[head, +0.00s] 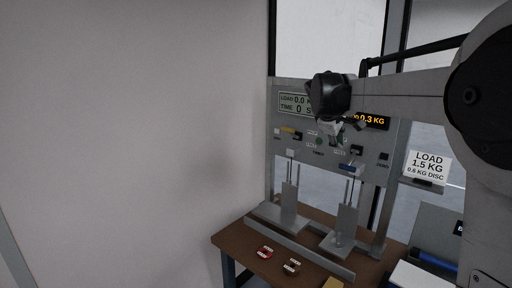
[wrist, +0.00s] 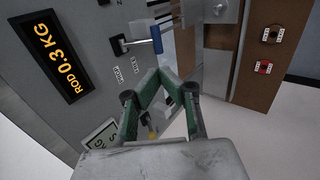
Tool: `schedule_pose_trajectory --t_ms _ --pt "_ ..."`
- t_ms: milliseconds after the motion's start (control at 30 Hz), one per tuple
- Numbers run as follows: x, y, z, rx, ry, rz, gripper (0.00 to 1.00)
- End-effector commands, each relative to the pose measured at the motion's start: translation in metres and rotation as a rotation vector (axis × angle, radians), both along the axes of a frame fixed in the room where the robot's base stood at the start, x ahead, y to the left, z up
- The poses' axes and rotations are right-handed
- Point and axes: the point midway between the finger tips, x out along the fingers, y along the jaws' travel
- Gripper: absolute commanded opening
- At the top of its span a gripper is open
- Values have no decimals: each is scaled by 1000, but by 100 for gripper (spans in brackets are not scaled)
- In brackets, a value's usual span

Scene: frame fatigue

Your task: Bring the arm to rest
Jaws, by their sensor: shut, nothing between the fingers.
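My gripper (head: 337,138) hangs in front of the upright grey panel (head: 382,146) in the head view, well above the wooden table. In the wrist view its two green fingers (wrist: 158,76) come together at the tips, with nothing seen between them. The fingers point toward the panel, near a blue-handled part (wrist: 156,40). I cannot tell how far the fingertips are from the panel. My arm reaches in from the right of the head view and covers part of the panel's orange-lit display.
Two metal stands (head: 289,206) rise from the wooden table (head: 236,238). A red-marked disc (head: 265,252) and a dark disc (head: 291,266) lie at its front. A card (head: 428,165) reads "LOAD 1.5 KG, 0.6 KG DISC". A plain wall (head: 130,130) fills the left.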

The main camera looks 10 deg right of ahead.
Motion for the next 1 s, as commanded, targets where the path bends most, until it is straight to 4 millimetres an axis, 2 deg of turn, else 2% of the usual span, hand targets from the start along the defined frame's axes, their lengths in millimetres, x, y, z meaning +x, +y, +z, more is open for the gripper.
schedule_pose_trajectory --t_ms 167,367,567,767,1000 --pt "-28 18 -2 51 -34 -21 0" --pt "-87 56 -12 170 -105 -73 0" --pt "-150 91 -32 299 -171 -132 0" --pt "-213 124 -61 428 -226 -198 0" --pt "-287 159 -108 585 -280 -281 0"
